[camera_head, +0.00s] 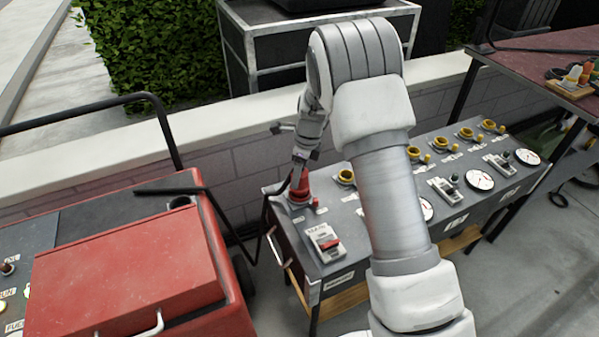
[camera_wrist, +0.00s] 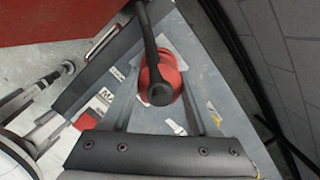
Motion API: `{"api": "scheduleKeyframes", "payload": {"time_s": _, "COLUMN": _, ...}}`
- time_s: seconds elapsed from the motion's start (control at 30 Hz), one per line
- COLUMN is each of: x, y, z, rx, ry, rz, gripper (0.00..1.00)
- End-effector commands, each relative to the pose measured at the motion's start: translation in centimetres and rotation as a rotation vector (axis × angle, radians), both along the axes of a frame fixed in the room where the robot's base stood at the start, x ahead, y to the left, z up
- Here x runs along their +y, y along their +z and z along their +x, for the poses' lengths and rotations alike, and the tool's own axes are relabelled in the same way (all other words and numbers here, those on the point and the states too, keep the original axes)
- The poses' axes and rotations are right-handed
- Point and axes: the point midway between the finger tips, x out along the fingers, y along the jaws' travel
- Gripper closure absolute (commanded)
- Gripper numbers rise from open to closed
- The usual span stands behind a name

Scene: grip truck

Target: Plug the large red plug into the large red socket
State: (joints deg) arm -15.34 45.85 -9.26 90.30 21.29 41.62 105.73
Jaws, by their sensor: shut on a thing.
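The large red plug (camera_head: 300,182) is upright at the left end of the grey panel, with a black cable at its top. My gripper (camera_head: 301,158) is shut on its upper part from above. The large red socket (camera_head: 299,203) shows as a red base directly under the plug. The plug appears lined up with it and touching it; how deep it sits I cannot tell. In the wrist view the red plug (camera_wrist: 168,72) is seen from above, with its black cable (camera_wrist: 149,38) crossing it. The socket is mostly hidden beneath it there.
The grey panel (camera_head: 345,262) also carries a switch box with a red lever (camera_head: 325,242), a row of yellow sockets (camera_head: 436,142) and round gauges (camera_head: 480,179). A red machine (camera_head: 130,270) stands at left. A low wall (camera_head: 220,155) runs behind the panel.

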Motion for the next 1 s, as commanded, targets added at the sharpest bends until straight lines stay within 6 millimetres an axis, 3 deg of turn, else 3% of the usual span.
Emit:
{"api": "scheduleKeyframes", "payload": {"time_s": 0.87, "x": 0.0, "y": -1.6, "z": 0.0, "rx": 0.000, "ry": -0.001, "rz": 0.000, "gripper": 1.00}}
{"api": "scheduleKeyframes", "payload": {"time_s": 0.9, "x": 0.0, "y": -1.6, "z": 0.0, "rx": 0.000, "ry": -0.001, "rz": 0.001, "gripper": 0.36}}
{"api": "scheduleKeyframes", "payload": {"time_s": 1.0, "x": 0.0, "y": -1.6, "z": 0.0, "rx": 0.000, "ry": -0.001, "rz": 0.001, "gripper": 0.18}}
